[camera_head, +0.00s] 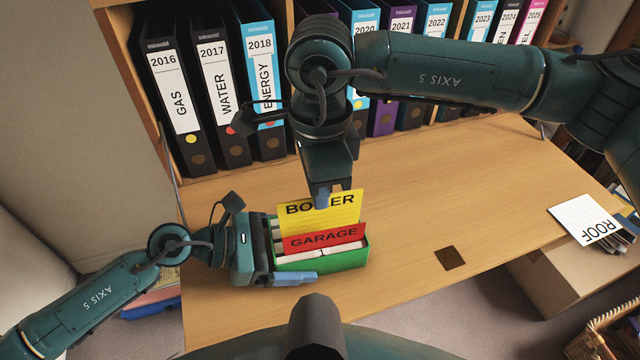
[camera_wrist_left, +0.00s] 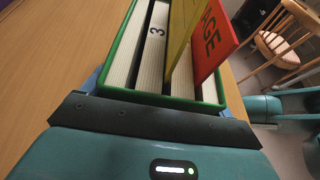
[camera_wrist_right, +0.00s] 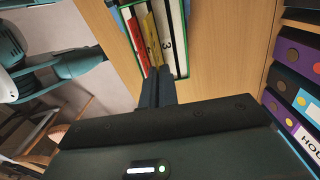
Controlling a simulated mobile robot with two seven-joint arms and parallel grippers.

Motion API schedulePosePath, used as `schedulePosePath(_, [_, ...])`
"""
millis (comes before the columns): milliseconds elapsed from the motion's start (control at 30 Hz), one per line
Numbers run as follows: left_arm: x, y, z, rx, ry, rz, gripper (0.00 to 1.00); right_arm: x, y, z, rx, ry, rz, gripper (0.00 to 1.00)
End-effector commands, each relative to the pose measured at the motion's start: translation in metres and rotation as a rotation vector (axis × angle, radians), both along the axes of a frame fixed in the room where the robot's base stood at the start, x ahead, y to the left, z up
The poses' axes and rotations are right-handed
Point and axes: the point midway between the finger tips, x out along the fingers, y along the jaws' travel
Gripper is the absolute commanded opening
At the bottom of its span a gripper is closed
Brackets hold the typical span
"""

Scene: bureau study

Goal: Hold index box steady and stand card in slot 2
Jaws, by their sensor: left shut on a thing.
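The green index box (camera_head: 350,257) stands on the desk, with white dividers inside; one marked 3 shows in the left wrist view (camera_wrist_left: 155,32). My left gripper (camera_head: 290,268) is shut on the box's left end. A red GARAGE card (camera_head: 325,239) stands tilted in the box. A yellow BOILER card (camera_head: 345,207) stands behind it, with its lower part hidden by the red card. My right gripper (camera_head: 322,196) is shut on the yellow card's top edge; the card also shows between its fingers in the right wrist view (camera_wrist_right: 151,40). Whether the card touches the slot floor is hidden.
A white ROOF card (camera_head: 582,215) lies on a pile at the desk's right edge. A row of binders (camera_head: 215,90) stands along the back. A dark square (camera_head: 450,257) marks the desk right of the box. The desk (camera_head: 430,190) is clear between.

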Motion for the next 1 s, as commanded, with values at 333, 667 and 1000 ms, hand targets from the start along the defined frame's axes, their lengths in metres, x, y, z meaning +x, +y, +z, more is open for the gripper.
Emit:
schedulePosePath(333, [0.000,0.000,0.000,0.000,0.001,0.000,0.46,0.000,0.000,-0.006,0.000,0.000,0.000,0.00])
schedulePosePath(667, [0.000,0.000,0.000,0.000,0.001,0.000,0.46,0.000,0.000,-0.010,-0.001,0.000,0.000,0.00])
schedulePosePath(1000, [0.000,0.000,0.000,0.000,0.001,0.000,0.46,0.000,0.000,-0.016,-0.001,0.001,0.000,0.00])
